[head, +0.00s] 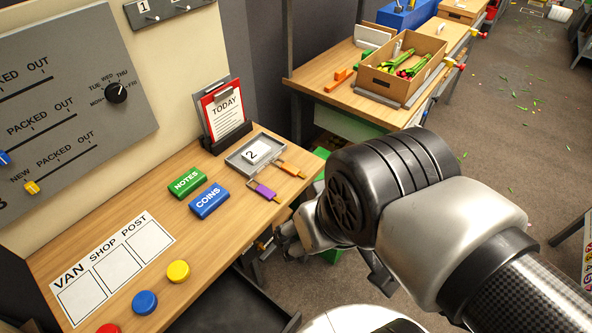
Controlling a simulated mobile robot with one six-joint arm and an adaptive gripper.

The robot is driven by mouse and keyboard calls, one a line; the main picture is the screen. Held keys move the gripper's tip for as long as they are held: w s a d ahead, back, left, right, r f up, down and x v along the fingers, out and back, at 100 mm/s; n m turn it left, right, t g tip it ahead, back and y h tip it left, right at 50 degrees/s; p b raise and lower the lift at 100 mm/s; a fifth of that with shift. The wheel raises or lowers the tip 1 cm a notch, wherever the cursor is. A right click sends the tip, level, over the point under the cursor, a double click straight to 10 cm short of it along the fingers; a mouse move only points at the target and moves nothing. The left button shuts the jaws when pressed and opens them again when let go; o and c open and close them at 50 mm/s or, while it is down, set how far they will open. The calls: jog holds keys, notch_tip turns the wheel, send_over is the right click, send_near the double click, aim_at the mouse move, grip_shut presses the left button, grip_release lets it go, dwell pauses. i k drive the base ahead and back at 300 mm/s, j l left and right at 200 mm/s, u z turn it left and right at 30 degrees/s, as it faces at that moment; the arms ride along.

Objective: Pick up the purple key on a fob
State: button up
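The purple key on a fob (264,190) lies on the wooden desk, near its right edge and just in front of a grey tray (236,166). An orange key on a fob (290,168) lies behind it, by the tray's right side. My gripper (272,243) is below and to the right of the purple key in the picture, by the desk's right edge and apart from the key. My wrist covers part of the gripper, and its fingers are too small and dark to tell whether they are open.
A green NOTES block (187,183) and a blue COINS block (209,201) sit left of the purple key. Yellow (178,271), blue and red buttons are at the desk's front. A TODAY clipboard (226,112) stands behind the tray. A bench with a cardboard box (380,84) is beyond.

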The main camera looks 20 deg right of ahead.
aim_at(261, 190)
jog(key=i+l+u, duration=0.15)
jog(key=i+l, duration=0.15)
jog(key=i+l+u, duration=0.15)
jog(key=l, duration=0.3)
jog(key=i+l+u, duration=0.1)
jog(key=i+l, duration=0.25)
jog(key=l, duration=0.1)
